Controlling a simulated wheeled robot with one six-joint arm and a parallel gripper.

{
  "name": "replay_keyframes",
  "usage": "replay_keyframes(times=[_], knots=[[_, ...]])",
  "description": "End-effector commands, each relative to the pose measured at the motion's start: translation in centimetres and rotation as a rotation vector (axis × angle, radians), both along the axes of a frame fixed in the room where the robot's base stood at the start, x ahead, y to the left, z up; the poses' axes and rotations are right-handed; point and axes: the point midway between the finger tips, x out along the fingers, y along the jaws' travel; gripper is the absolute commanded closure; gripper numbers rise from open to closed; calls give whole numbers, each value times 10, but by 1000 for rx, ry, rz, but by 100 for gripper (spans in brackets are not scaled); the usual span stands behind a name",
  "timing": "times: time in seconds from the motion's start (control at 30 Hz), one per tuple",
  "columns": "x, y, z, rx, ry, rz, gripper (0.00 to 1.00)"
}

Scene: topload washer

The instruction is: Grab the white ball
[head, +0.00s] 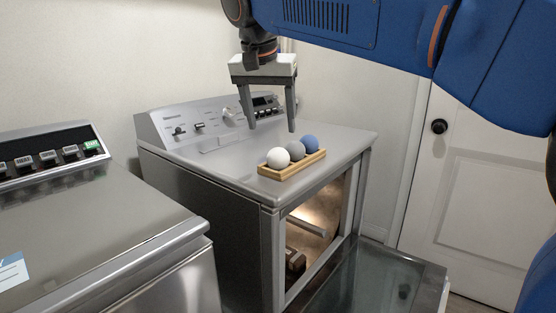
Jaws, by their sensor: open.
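The white ball (278,158) sits at the left end of a small wooden tray (291,170) on top of the middle appliance. A grey ball (296,150) and a blue ball (310,143) sit beside it in a row in the same tray. My gripper (272,129) is open and empty, pointing down. In the picture its fingertips are above the balls, apart from them. I cannot tell its exact height or depth relative to the white ball.
The grey appliance top (220,165) is otherwise clear, with a raised control panel (205,120) at its back. Its front door (370,280) hangs open. Another machine (90,230) stands at left. A white door (480,180) is at right.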

Motion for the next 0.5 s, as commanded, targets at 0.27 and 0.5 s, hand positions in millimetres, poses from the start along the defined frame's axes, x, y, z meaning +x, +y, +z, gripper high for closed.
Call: replay_keyframes(times=[0.27,0.5], knots=[[15,-5,-39,-2,1,-1,33],[20,-7,-51,-1,1,0,33]])
